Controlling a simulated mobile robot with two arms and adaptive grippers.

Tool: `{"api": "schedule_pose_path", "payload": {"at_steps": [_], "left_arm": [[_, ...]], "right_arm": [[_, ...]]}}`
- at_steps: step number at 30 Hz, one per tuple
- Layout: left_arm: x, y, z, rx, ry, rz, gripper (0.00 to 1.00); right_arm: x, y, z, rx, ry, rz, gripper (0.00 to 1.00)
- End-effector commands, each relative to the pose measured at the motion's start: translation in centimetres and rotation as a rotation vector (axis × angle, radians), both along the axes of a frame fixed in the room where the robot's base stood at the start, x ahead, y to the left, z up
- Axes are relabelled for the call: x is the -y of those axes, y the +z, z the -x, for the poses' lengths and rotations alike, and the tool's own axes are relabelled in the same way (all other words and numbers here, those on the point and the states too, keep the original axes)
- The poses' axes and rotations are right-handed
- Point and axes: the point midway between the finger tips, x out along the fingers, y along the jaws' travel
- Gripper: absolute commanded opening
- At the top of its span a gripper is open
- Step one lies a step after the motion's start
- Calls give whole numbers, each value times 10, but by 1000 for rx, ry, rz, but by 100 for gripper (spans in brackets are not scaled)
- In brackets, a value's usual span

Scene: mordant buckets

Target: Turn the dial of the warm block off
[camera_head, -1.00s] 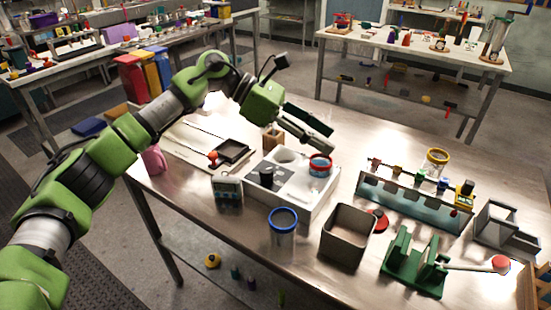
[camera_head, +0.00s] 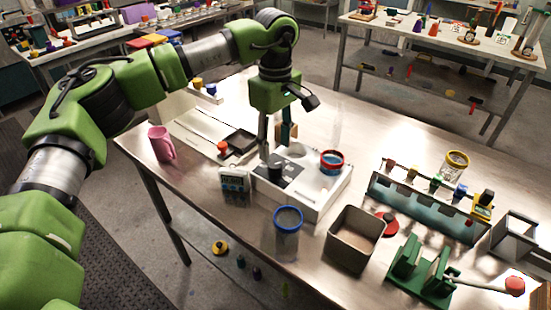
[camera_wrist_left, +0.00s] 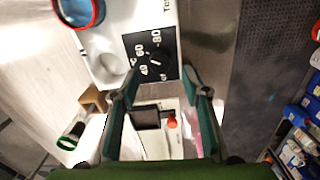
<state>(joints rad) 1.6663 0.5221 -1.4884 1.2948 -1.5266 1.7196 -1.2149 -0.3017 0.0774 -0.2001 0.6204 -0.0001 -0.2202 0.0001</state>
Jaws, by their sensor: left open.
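The warm block (camera_head: 312,200) is a white box on the steel table, with a red-rimmed cup (camera_head: 331,162) in one well and an empty round well beside it. Its black dial plate shows in the left wrist view (camera_wrist_left: 135,45), marked 40, 60 and 80, with a dark dial (camera_wrist_left: 155,62) whose pointer is hard to read. My left gripper (camera_head: 275,150) points down over the dial end of the block, fingers apart and nothing between them. In the left wrist view its open fingertips (camera_wrist_left: 160,80) lie on either side, just below the dial plate. My right gripper is not in view.
A square bin (camera_head: 355,239) and a tube rack (camera_head: 420,207) are to the right.

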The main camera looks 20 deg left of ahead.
Motion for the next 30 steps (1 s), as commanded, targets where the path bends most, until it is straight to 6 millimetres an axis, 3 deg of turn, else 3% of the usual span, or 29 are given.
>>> {"api": "schedule_pose_path", "payload": {"at_steps": [3,9,21,22,26,30], "left_arm": [[-1,-23,1,-4,0,-1,42],[-1,-49,0,-1,1,0,42],[0,-59,0,0,1,1,42],[0,-59,0,1,1,1,40],[0,-59,0,1,1,1,6],[0,-59,0,0,1,1,4]], "right_arm": [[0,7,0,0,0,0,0],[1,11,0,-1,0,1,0],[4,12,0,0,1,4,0],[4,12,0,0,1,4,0],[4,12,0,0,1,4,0],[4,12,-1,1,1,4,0]]}}
